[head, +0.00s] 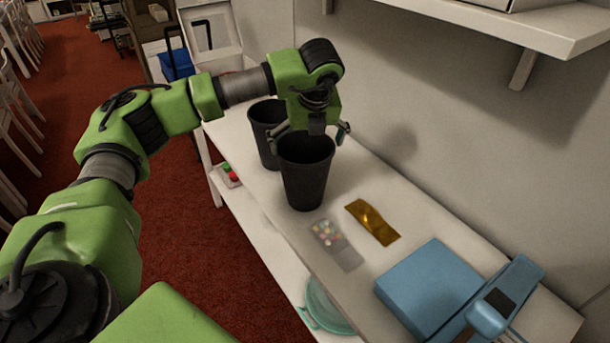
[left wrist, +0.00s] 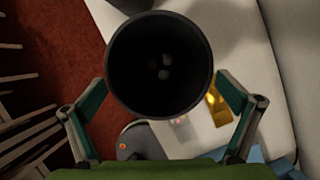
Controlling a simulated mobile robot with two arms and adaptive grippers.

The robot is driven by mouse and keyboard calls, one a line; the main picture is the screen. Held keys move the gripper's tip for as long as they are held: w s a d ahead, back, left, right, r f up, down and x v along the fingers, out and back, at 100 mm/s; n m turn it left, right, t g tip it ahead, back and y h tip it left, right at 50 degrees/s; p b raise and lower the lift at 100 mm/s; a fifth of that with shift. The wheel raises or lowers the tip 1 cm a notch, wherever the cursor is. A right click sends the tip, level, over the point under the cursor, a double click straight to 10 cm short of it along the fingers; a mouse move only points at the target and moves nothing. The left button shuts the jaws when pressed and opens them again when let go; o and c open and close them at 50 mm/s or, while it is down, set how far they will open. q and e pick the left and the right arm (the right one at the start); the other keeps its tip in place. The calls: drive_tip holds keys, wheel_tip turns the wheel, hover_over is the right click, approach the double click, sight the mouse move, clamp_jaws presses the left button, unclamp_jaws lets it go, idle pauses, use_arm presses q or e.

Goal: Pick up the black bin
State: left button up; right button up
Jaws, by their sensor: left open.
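Two black bins stand on the white shelf. The nearer black bin (head: 306,182) is upright near the shelf's front edge, and the other black bin (head: 265,118) stands behind it, partly hidden by my arm. My left gripper (head: 312,132) is open above the nearer bin, pointing down, with its fingers at either side of the rim. In the left wrist view, a black bin (left wrist: 160,98) opens toward the camera between the spread fingers of my left gripper (left wrist: 165,105). A few small pale round things lie inside it. The fingers look apart from its wall. My right gripper is not seen.
A gold packet (head: 372,222) and a clear bag of coloured pieces (head: 333,243) lie in front of the nearer bin. A blue box-shaped device (head: 430,285) stands at the shelf's near end. The wall and an upper shelf (head: 500,30) bound the right side.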

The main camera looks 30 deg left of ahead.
sight(305, 153)
use_arm(q)
drive_tip(key=p+x, duration=0.1)
drive_tip(key=x, duration=0.3)
drive_tip(key=shift+a+f, duration=0.2)
drive_tip(key=shift+f, duration=0.15)
drive_tip(key=c, duration=1.2)
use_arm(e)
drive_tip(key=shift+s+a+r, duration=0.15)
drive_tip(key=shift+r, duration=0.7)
